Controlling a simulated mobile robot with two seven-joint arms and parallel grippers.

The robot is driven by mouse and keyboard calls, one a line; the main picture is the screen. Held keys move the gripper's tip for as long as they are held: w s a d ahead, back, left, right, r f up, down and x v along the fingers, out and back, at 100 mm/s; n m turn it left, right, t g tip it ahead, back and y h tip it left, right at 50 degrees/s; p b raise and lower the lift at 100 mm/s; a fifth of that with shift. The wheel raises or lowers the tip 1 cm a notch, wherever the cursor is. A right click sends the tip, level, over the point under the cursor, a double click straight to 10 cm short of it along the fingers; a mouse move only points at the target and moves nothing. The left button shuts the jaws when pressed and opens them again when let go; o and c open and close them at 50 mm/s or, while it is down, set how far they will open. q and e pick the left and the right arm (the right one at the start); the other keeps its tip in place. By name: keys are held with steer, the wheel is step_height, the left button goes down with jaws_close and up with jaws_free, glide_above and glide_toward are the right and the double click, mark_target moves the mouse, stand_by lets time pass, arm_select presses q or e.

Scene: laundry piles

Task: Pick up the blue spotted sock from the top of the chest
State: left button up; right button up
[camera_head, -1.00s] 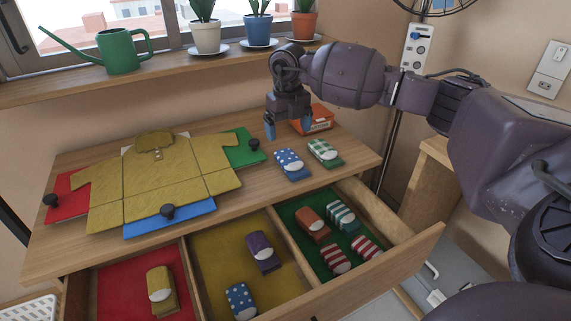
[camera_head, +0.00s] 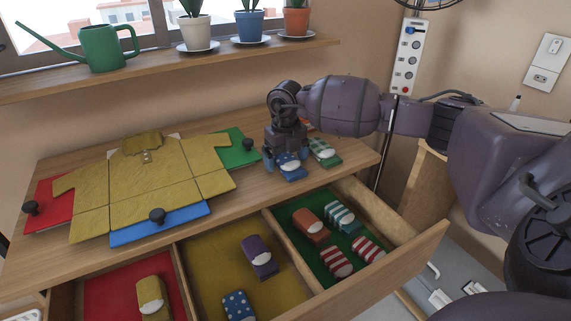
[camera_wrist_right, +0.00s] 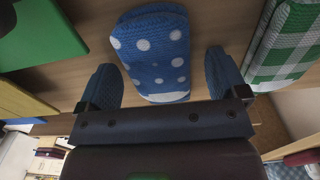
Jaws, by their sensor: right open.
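The blue spotted sock (camera_head: 291,172) is a folded blue bundle with white dots, lying on the top of the wooden chest (camera_head: 90,254). My right gripper (camera_head: 283,164) is open above it and hides part of it in the head view. In the right wrist view the sock (camera_wrist_right: 151,50) lies between and beyond the two spread blue fingertips of the gripper (camera_wrist_right: 163,80), with a gap on either side. No grip on it shows. My left gripper is not in view.
A green checked sock (camera_head: 326,155) lies close on the right. A yellow shirt (camera_head: 140,185) on coloured boards covers the left of the top. The open drawer below has red, yellow and green compartments holding several socks. A shelf (camera_head: 150,67) with potted plants runs behind.

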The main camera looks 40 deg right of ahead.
mark_target(286, 158)
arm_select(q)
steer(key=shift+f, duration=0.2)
arm_select(e)
steer(key=c, duration=1)
steer(key=shift+r, duration=0.15)
steer(key=shift+r, duration=0.35)
step_height(286, 158, up, 7)
steer(key=shift+r+p, duration=0.1)
steer(key=shift+p, duration=0.85)
arm_select(q)
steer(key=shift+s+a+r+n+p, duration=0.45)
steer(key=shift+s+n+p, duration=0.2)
steer(key=shift+p, duration=0.45)
arm_select(e)
step_height(286, 158, up, 12)
